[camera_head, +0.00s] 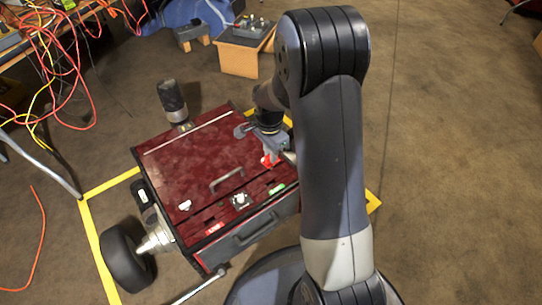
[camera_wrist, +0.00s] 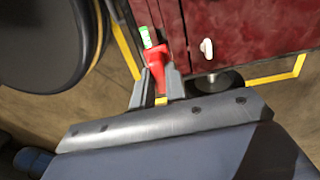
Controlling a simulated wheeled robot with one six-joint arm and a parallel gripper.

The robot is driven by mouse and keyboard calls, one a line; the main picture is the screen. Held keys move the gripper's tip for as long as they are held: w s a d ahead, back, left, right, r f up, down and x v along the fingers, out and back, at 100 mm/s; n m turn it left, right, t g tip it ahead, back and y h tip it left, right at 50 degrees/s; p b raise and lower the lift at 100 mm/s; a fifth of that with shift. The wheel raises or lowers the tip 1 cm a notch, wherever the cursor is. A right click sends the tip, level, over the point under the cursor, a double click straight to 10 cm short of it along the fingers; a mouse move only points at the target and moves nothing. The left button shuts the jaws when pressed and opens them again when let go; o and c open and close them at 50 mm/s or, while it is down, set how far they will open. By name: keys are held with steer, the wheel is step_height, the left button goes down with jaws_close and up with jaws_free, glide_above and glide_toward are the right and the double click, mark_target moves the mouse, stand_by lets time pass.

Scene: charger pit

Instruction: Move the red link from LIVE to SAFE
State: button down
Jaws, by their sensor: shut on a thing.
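The red link (camera_head: 268,160) is between the fingers of my gripper (camera_head: 270,152), over the right part of a dark red box. In the wrist view the red link (camera_wrist: 157,66) also shows, with my gripper (camera_wrist: 159,84) shut on it. A green label (camera_head: 277,189), too small to read, is on the box near its right front; in the wrist view the green label (camera_wrist: 145,37) lies just beyond the link. A red LIVE label (camera_head: 214,228) is at the box's front left. I cannot tell whether the link touches the box.
The dark red box (camera_head: 165,165) has a black handle (camera_head: 227,179) on top, a light knob (camera_head: 240,200) and a black wheel (camera_head: 125,260). Yellow floor tape (camera_head: 92,235) surrounds it. Orange cables (camera_head: 70,70) hang at the upper left. The floor at right is clear.

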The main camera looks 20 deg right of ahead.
steer(key=shift+f+b, duration=2.75)
steer(key=shift+f, duration=0.7)
steer(key=shift+f+b, duration=0.5)
steer(key=shift+f, duration=0.65)
steer(key=shift+f+b, duration=0.85)
steer(key=shift+f, duration=0.6)
steer(key=c, duration=1.3)
jaws_free()
steer(key=shift+c, duration=0.2)
step_height(320, 180, up, 11)
steer(key=p, duration=0.5)
steer(key=shift+w+a, duration=0.1)
steer(key=shift+w, duration=0.05)
steer(key=shift+f, duration=0.1)
steer(key=f+b, duration=0.2)
steer(key=f, duration=0.3)
steer(key=f+b, duration=0.3)
steer(key=f, duration=0.3)
steer(key=shift+s, duration=0.2)
steer(key=shift+r+p, duration=0.35)
steer(key=shift+r, duration=0.3)
steer(key=shift+f, duration=0.15)
